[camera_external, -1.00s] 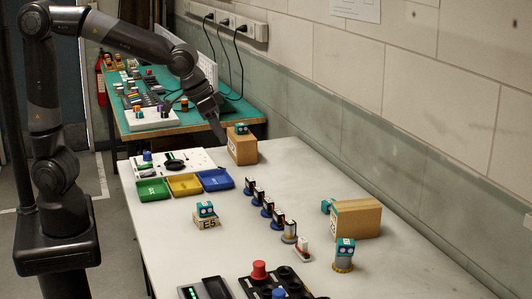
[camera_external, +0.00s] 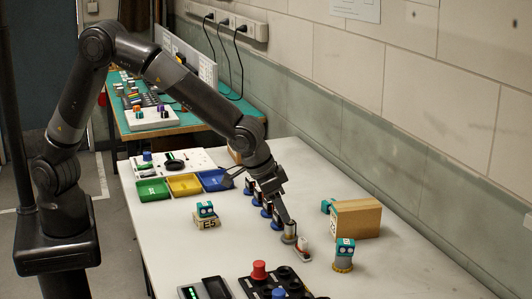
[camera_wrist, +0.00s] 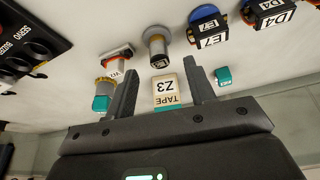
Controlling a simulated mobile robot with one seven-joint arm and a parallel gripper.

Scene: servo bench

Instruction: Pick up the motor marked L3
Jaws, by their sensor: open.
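No label reading L3 is legible in either view. A teal motor (camera_external: 345,252) stands on a round yellow-ringed base at the front right; it also shows in the wrist view (camera_wrist: 101,103), its marking hidden. Another teal motor (camera_external: 328,206) lies at the left side of a cardboard box; it shows in the wrist view (camera_wrist: 223,74). A third teal motor (camera_external: 206,209) sits on a stand marked E5. My gripper (camera_external: 286,217) is low over the near end of a row of small parts. In the wrist view its fingers (camera_wrist: 160,70) are apart and empty.
The cardboard box (camera_external: 356,218), marked Z3 TAPE, stands beyond my fingers. A row of small parts with labels such as E7 (camera_wrist: 208,40) is close by. Coloured trays (camera_external: 184,184) are further back.

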